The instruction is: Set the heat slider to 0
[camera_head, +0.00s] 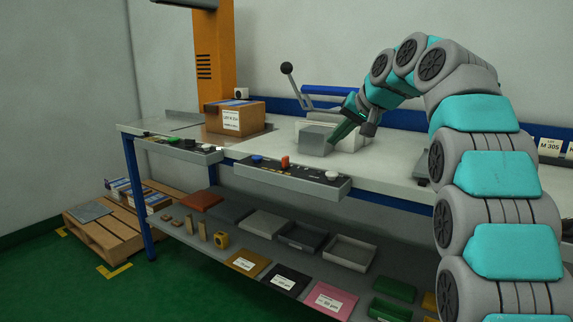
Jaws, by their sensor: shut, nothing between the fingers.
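The control panel (250,176) is a dark strip in a grey housing along the table's front edge. An orange handle (285,162) stands up near its middle and looks like the heat slider. Its scale marks are too small to read, so I cannot tell its setting. A blue knob (257,158) is on its left and a white knob (331,175) on its right. My gripper (333,140) is shut and empty, pointing down left beside a grey block (317,137) behind the panel. It is apart from the orange handle, behind and right of it.
A second panel (205,150) with small buttons is at the table's left. A cardboard box (250,118) and a black-knobbed lever (293,82) stand behind. The lower shelf holds trays and labelled cards. A pallet (97,232) is on the floor at left.

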